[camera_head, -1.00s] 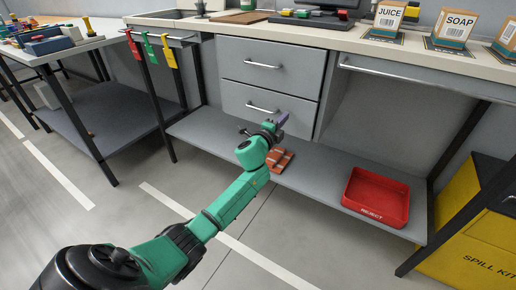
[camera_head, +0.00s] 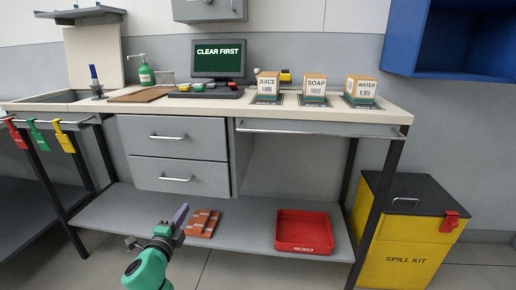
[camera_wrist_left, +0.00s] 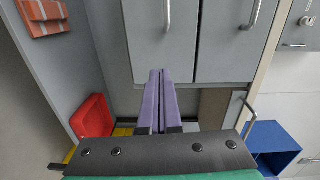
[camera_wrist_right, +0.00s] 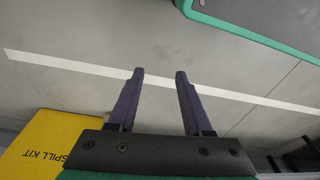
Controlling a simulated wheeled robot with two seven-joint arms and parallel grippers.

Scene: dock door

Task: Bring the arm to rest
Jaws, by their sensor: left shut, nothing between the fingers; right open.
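My left gripper (camera_head: 181,214) shows at the bottom of the head view, in front of the workbench's lower shelf and below the drawers. In the left wrist view its purple fingers (camera_wrist_left: 160,75) are together with nothing between them, pointing toward the grey drawer fronts (camera_wrist_left: 163,40). My right gripper (camera_wrist_right: 158,73) shows only in the right wrist view. Its two fingers are apart and empty, over grey floor with a white line. My right arm is out of the head view.
The bench top (camera_head: 222,108) holds juice, soap and water boxes (camera_head: 316,86) and a monitor (camera_head: 218,59). A yellow spill kit bin (camera_head: 405,245) stands right. The drawers are shut.

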